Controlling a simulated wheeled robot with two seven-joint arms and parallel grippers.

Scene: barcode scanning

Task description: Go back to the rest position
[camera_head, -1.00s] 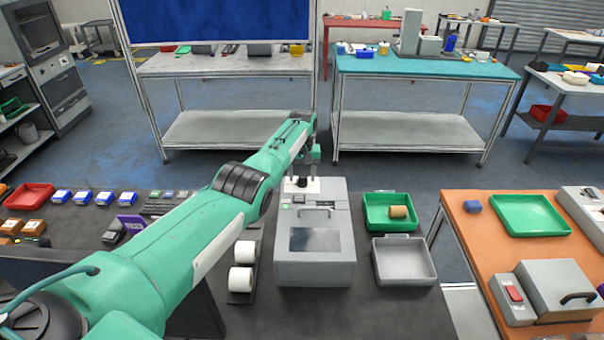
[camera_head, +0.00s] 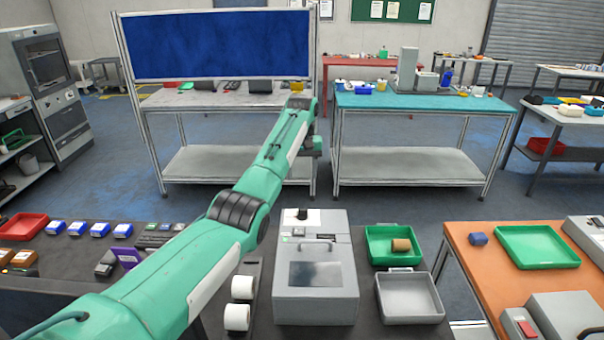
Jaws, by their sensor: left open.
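My left arm reaches in from the lower left over the dark table. Its gripper (camera_head: 314,149) is small at the far end of the arm, raised above and beyond the grey machine (camera_head: 316,297). It is partly hidden by the arm, and I see nothing held in it. The machine stands on the table with a black round part on its top back. A brown cylinder (camera_head: 401,245) lies in the green tray (camera_head: 378,258) to the right of the machine. My right gripper is not in view.
A grey tray (camera_head: 409,311) sits in front of the green one. Two white rolls (camera_head: 237,316) stand left of the machine. Several blue-and-white boxes (camera_head: 99,230) and a red tray (camera_head: 22,226) are at the left. An orange table (camera_head: 487,257) stands at the right.

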